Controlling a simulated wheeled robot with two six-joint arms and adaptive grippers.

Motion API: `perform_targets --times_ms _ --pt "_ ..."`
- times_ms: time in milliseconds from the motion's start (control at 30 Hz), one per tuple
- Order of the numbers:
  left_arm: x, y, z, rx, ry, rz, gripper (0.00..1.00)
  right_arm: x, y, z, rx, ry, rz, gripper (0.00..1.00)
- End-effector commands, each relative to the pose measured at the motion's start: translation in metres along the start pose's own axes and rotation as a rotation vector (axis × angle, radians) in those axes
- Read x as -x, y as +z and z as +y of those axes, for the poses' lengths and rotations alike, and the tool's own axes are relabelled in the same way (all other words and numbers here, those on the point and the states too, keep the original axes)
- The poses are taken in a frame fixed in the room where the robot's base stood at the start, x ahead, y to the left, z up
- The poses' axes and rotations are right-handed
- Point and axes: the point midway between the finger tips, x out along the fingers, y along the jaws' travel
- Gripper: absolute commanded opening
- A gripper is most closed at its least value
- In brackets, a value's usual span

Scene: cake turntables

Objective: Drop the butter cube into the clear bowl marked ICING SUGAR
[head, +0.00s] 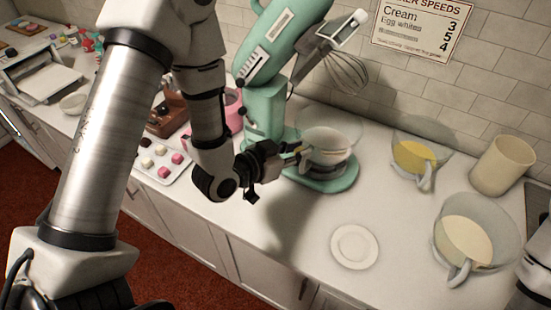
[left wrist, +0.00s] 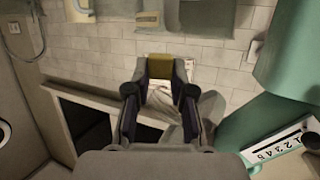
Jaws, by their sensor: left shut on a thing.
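My left gripper (head: 297,155) is at the near left side of the clear bowl (head: 332,133) on the mint mixer's base. In the left wrist view its fingers (left wrist: 168,72) are closed on a yellow-olive block, the butter cube (left wrist: 173,66). The cube is hard to make out in the head view. Two other clear vessels stand to the right: one with yellow contents (head: 415,157) and one with cream contents (head: 466,236). I cannot read an ICING SUGAR mark on any of them. My right gripper is not in view.
The mint stand mixer (head: 264,115) has its head tilted up with a whisk (head: 345,72). A white plate (head: 354,247) lies on the counter in front, with bare counter around it. A beige canister (head: 502,165) stands at right. A tray of small sweets (head: 163,165) is at left.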

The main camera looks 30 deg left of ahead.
Motion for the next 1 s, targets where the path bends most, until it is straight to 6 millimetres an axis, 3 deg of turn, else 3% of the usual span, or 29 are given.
perform_targets --times_ms 33,167,367,1000 --pt "0.002 -0.018 0.002 -0.006 0.01 0.003 0.1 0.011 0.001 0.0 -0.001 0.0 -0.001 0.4" --pt "0.002 -0.031 0.004 -0.006 0.018 0.0 0.1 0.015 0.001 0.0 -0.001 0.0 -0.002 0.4" --pt "-0.01 -0.03 -0.002 -0.006 0.017 0.0 0.1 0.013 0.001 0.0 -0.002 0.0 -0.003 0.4" --pt "-0.095 -0.026 -0.034 -0.005 0.017 0.0 0.1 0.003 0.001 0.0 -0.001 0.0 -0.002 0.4"
